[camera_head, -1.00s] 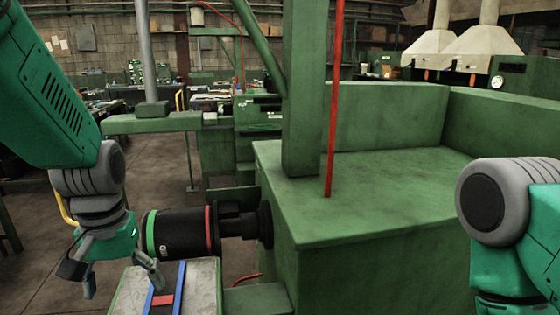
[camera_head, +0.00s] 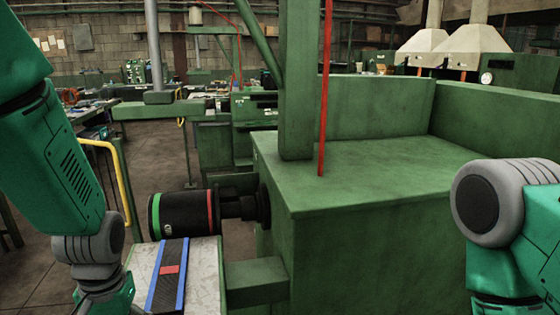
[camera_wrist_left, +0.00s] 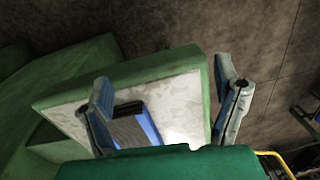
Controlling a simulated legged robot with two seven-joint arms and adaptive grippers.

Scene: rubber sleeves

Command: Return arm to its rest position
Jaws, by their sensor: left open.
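My left arm (camera_head: 70,165) comes down the left side of the head view. Its wrist is at the lower left, and its fingers run out of that picture. In the left wrist view my left gripper (camera_wrist_left: 165,92) is open and empty, its two fingers wide apart, with a light tray-like surface behind them. My right arm (camera_head: 500,215) shows at the right edge; its gripper is out of frame. A black cylinder (camera_head: 183,216) with a green and a red band sits horizontally on the green machine's shaft, apart from my left gripper.
The light-topped table (camera_head: 206,270) carries a dark strip with blue edges (camera_head: 168,280) and a red patch; it also shows in the wrist view (camera_wrist_left: 185,92). The large green machine (camera_head: 360,190) fills the middle. A yellow rail (camera_head: 122,180) stands behind my left arm.

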